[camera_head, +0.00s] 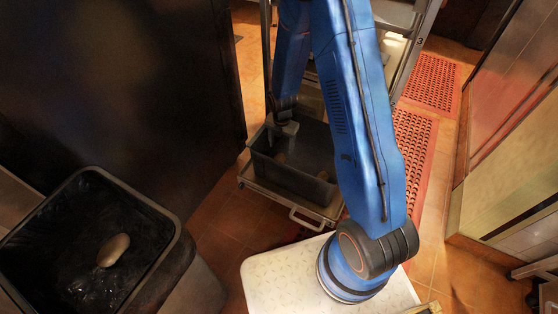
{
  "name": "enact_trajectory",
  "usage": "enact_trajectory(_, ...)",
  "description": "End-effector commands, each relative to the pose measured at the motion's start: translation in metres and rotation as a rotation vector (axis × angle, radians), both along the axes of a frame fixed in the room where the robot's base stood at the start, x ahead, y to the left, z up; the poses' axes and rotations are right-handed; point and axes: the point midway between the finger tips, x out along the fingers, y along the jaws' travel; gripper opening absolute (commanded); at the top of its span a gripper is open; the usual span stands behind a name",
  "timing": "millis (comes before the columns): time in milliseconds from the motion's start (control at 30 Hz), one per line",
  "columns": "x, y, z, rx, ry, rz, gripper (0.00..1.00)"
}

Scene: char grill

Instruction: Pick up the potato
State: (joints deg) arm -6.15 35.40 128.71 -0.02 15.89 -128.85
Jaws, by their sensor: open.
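A smooth brown potato-like object (113,250) lies in the black-lined bin (155,209) at the lower left. A dark grey tub (290,180) sits on a metal cart in the middle. Dim brownish lumps (281,158) lie inside the tub; they may be potatoes, but the shade makes them hard to tell. My gripper (284,134) hangs at the tub's left back side, above the lumps, pointing down. It is open, with nothing seen in it. My blue arm hides the tub's right side.
The cart (306,210) has a front handle and stands beside a tall dark panel (110,90). Red perforated mats (413,155) lie on the tiled floor to the right. A speckled pale surface (283,280) is in the foreground under my arm's base.

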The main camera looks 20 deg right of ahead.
Motion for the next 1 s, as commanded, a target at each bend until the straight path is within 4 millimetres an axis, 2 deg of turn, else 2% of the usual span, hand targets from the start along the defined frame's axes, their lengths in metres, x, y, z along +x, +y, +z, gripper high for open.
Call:
enact_trajectory(100, 0.0, 0.0, -0.012, 0.0, 0.001, 0.0, 0.63)
enact_trajectory(467, -0.001, 0.001, -0.028, -0.001, 0.002, 0.0, 0.63)
enact_trajectory(800, -0.001, 0.004, -0.066, 0.0, 0.001, 0.0, 0.63)
enact_trajectory(1000, -0.001, 0.004, -0.07, 0.0, 0.0, 0.0, 0.63)
